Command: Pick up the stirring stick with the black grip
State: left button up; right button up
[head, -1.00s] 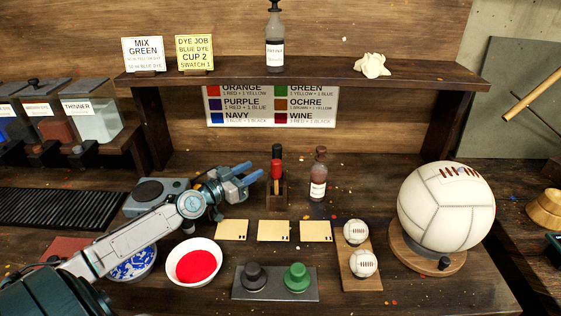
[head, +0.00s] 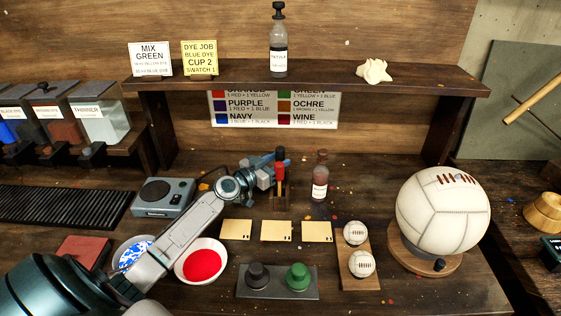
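Two stirring sticks stand upright in a small dark wooden holder (head: 281,198) at the middle of the bench. The one with the black grip (head: 281,153) is at the back, and the one with the red grip (head: 279,171) is in front of it, hiding its lower part. My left gripper (head: 270,168) is right at the sticks, coming from the left, its blue fingertips beside or around the black-grip stick. The fingertips are partly hidden behind the red grip, so I cannot tell whether they touch or have closed. My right gripper is out of view.
A brown bottle (head: 320,176) stands close right of the holder. In front lie several tan cards (head: 277,231). A shelf (head: 320,78) overhangs behind, and a large white ball (head: 443,212) stands right.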

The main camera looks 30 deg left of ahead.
pick_arm(q)
jog(key=c, duration=0.8)
jog(key=shift+o, duration=0.2)
jog(key=shift+r, duration=0.1)
